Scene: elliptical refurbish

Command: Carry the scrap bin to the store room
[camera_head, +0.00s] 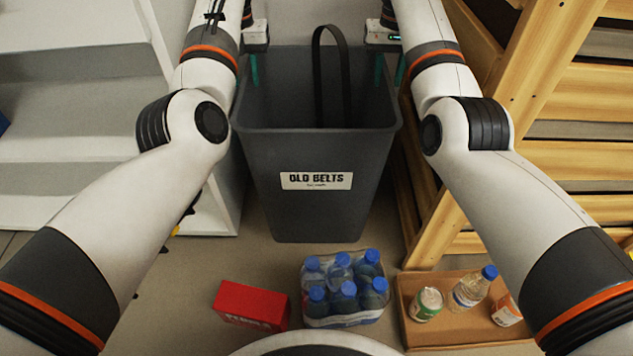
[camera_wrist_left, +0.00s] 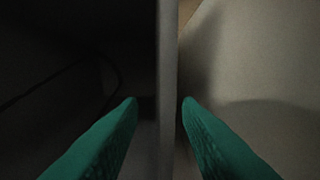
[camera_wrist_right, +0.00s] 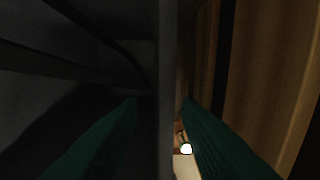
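The scrap bin (camera_head: 318,215) is a dark grey, upright tub labelled "OLD BELTS", in the middle of the head view. A black belt (camera_head: 331,75) loops up inside it. My left gripper (camera_head: 255,68) is at the bin's left rim. In the left wrist view its green fingers straddle the bin wall (camera_wrist_left: 168,80), with a gap showing. My right gripper (camera_head: 389,70) is at the right rim, one finger inside and one outside. In the right wrist view its fingers stand apart around the wall (camera_wrist_right: 165,70). Whether the bin's base touches the floor is unclear.
A white shelf (camera_head: 75,130) stands left and a wooden slatted rack (camera_head: 535,90) stands close on the right. In front lie a red box (camera_head: 250,304), a pack of blue-capped bottles (camera_head: 343,290) and a cardboard tray (camera_head: 440,334) with cans and a bottle.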

